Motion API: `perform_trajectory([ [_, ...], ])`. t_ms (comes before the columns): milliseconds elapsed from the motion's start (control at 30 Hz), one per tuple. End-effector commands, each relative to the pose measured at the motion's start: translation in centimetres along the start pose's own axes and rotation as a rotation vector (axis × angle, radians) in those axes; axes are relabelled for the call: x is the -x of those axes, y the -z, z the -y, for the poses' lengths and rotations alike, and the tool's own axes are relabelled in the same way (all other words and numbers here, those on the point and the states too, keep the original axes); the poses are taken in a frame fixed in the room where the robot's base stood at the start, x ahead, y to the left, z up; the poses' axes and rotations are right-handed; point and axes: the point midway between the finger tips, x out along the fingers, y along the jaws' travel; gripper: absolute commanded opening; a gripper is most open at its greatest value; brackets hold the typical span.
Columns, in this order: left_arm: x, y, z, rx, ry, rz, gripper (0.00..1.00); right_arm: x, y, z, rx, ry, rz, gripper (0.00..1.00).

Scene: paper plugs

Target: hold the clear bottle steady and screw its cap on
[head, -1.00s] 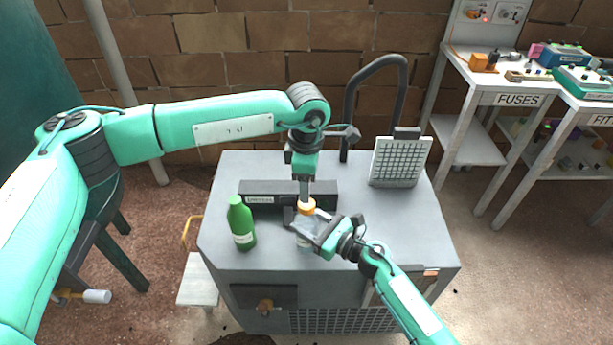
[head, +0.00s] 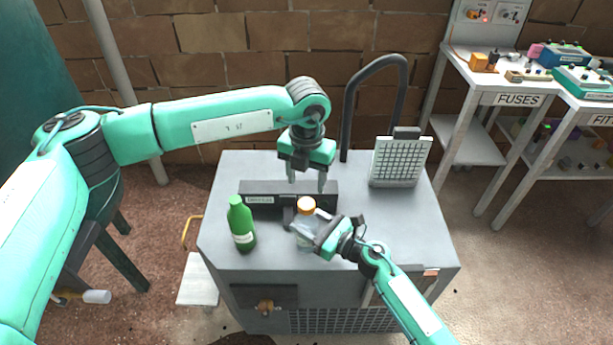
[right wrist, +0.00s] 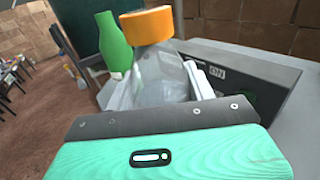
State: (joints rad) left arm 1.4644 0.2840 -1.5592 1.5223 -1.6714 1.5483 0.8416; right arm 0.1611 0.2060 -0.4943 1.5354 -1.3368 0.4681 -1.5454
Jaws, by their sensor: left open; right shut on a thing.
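The clear bottle (head: 305,229) stands upright on the grey cabinet top. My right gripper (head: 306,230) is shut around its body from the right. The orange cap (head: 307,204) sits on the bottle's mouth; how tightly it is seated cannot be told. In the right wrist view the clear bottle (right wrist: 160,78) and the orange cap (right wrist: 146,24) show close up beyond my gripper. My left gripper (head: 307,186) is open and empty, fingers pointing down, above and slightly behind the cap, apart from it.
A green bottle (head: 241,224) stands left of the clear bottle. A dark labelled bar (head: 270,194) lies behind them. A grid-faced panel (head: 400,162) and a black hoop (head: 349,110) stand at the back. The cabinet top (head: 420,225) is clear at the right.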

Motion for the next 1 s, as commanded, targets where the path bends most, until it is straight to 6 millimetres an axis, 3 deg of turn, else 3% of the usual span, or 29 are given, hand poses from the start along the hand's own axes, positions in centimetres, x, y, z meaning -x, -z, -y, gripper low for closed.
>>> perform_trajectory([
  [433,-0.6,0.0,0.0,0.006,0.001,-0.001,0.55,0.0,0.0,0.0,0.000,0.000,0.000,0.00],
  [800,-6.0,0.0,0.0,0.005,0.000,-0.001,0.55,0.0,0.0,0.0,0.000,0.000,0.000,0.00],
  [1000,-7.7,0.0,0.1,0.005,0.001,0.000,0.55,0.0,0.0,0.0,0.000,0.000,0.000,0.00],
])
